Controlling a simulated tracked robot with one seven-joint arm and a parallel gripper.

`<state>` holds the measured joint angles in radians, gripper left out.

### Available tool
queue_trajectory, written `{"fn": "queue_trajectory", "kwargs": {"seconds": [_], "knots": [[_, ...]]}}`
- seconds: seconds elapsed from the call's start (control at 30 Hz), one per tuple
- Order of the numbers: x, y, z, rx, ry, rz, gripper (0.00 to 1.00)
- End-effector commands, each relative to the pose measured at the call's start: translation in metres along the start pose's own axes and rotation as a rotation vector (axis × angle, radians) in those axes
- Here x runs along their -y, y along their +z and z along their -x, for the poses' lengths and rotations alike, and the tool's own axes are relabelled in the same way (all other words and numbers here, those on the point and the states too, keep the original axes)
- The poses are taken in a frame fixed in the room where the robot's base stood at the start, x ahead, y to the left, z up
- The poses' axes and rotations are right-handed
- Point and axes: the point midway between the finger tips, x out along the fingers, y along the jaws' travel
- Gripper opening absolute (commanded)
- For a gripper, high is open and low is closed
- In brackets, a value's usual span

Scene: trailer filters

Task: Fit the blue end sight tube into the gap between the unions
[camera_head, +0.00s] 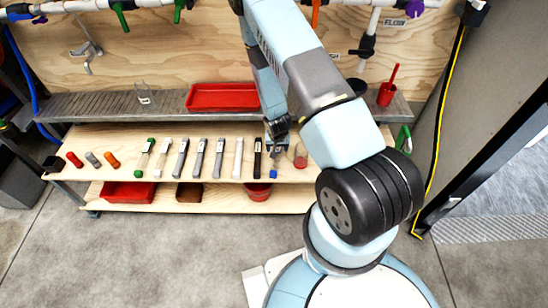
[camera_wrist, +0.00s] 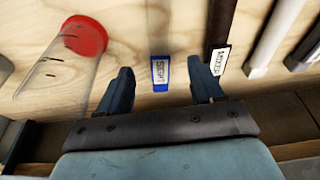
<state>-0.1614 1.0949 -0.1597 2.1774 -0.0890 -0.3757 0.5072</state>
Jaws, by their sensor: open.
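The blue end sight tube (camera_wrist: 160,72) lies on the wooden shelf, its blue end with a "SIGHT" label towards me. Its blue end also shows in the head view (camera_head: 273,174), while my arm hides part of its clear length. My gripper (camera_wrist: 160,84) is open and empty, its fingers apart on either side of the blue end in the wrist view. I cannot tell how far above the tube the fingers are. In the head view my gripper (camera_head: 277,138) is over the tube's far part. The gap between the unions cannot be made out.
A black "MIXER" cartridge (camera_wrist: 216,45) and a clear red-capped tube (camera_wrist: 84,38) flank the sight tube. Several other cartridges lie further left in the head view. A red tray (camera_head: 222,97) sits on the grey ledge. White pipework (camera_head: 70,6) with valves runs along the wall.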

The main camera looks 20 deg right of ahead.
Motion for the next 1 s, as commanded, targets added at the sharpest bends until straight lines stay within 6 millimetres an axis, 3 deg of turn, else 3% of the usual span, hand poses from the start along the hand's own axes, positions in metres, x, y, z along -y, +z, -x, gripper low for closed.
{"fn": "queue_trajectory", "kwargs": {"seconds": [0.37, 0.7, 1.0], "knots": [[0.001, 0.002, -0.023, 0.000, 0.000, 0.002, 0.66], [0.002, 0.006, -0.062, 0.001, 0.001, 0.001, 0.66], [0.003, 0.006, -0.067, 0.000, 0.000, 0.001, 0.66]]}}
